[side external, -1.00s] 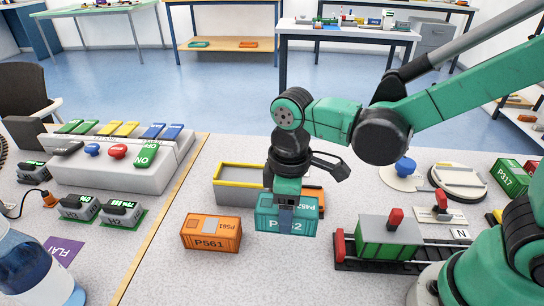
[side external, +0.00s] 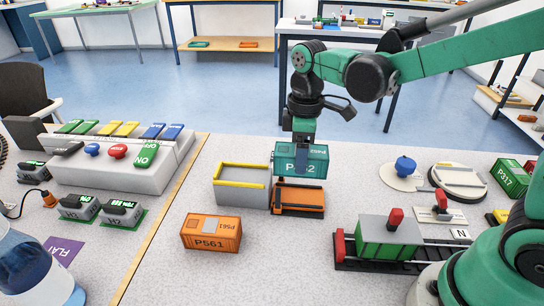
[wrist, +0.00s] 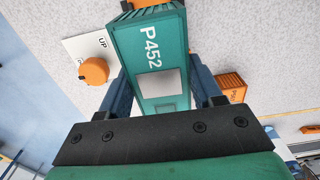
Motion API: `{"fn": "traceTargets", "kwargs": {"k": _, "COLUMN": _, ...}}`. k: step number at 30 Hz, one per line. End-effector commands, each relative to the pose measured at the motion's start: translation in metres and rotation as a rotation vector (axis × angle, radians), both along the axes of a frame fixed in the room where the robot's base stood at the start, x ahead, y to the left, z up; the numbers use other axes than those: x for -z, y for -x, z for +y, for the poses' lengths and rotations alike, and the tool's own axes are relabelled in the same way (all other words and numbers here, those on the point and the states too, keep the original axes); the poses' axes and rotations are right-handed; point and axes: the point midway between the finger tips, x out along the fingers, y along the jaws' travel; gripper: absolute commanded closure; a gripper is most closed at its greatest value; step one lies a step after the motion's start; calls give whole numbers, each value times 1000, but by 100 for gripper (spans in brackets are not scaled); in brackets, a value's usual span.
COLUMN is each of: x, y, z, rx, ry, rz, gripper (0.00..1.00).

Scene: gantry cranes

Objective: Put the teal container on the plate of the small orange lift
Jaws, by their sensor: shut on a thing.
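The teal container (side external: 286,160), marked P452 in the wrist view (wrist: 150,55), is held in my gripper (side external: 303,165). My gripper is shut on it, with one blue finger on each side in the wrist view. The small orange lift (side external: 298,200) stands on the table. The container appears above the lift in the side view, with a visible gap; how well it lines up in depth I cannot tell. In the wrist view the container hides most of the lift, and only a bit of orange shows past its far end.
A grey bin with a yellow rim (side external: 242,184) stands just left of the lift. An orange container P561 (side external: 211,233) lies in front. A green wagon (side external: 388,238) on a track is to the right. An orange knob (wrist: 93,71) sits beside an UP label.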

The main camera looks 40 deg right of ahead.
Motion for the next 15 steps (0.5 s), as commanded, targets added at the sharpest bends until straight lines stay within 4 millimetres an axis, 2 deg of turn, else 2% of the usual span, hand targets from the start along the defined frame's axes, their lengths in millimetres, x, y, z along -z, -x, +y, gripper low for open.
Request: {"fn": "traceTargets", "kwargs": {"k": 15, "x": 48, "y": -2, "z": -3, "rx": -2, "ry": 0, "rz": 0, "gripper": 88}}
